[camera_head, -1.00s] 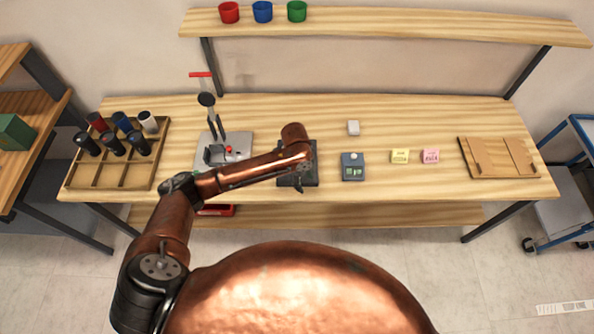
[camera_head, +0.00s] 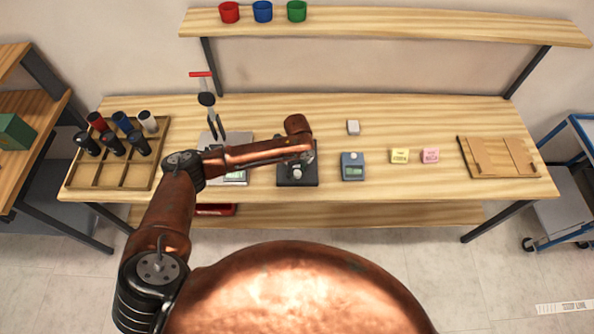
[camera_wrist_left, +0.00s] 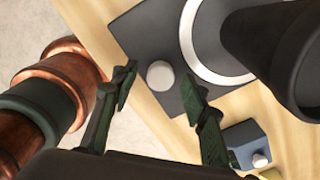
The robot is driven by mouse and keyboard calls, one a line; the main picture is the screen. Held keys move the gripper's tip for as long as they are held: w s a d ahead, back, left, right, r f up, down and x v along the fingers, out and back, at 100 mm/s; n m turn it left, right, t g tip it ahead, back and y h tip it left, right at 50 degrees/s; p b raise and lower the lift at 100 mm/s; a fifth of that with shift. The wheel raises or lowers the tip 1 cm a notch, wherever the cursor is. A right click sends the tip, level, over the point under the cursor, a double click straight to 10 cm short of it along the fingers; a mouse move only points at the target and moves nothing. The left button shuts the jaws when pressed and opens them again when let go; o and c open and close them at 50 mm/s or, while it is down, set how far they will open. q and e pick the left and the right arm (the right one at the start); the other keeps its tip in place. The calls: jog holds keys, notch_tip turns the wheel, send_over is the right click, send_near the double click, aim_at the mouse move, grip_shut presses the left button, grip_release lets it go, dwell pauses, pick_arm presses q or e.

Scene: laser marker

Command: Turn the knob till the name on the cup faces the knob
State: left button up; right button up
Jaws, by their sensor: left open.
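A dark flat base (camera_head: 284,180) stands on the table in the head view, with a grey round knob (camera_head: 297,174) near its front edge. In the left wrist view the knob (camera_wrist_left: 160,75) lies between the two spread fingers of my left gripper (camera_wrist_left: 159,73). The gripper is open; I cannot tell whether either finger touches the knob. A white ring (camera_wrist_left: 208,58) is on the base beyond the knob. A dark round-sided object, seemingly the cup (camera_wrist_left: 285,60), is above the ring at the upper right. No name shows on it. My right gripper is not in view.
A clamp with a red handle (camera_head: 200,74) is left of the base, partly behind my left arm. A tray (camera_head: 84,178) of tumblers is farther left. A blue-grey box with a display (camera_head: 353,168) is just right of the base. Yellow (camera_head: 400,156) and pink (camera_head: 431,156) blocks follow.

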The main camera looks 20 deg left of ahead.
pick_arm(q)
jog(key=shift+f, duration=0.1)
jog(key=shift+c, duration=0.6)
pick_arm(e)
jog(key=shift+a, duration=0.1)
pick_arm(q)
jog(key=c, duration=0.3)
grip_shut()
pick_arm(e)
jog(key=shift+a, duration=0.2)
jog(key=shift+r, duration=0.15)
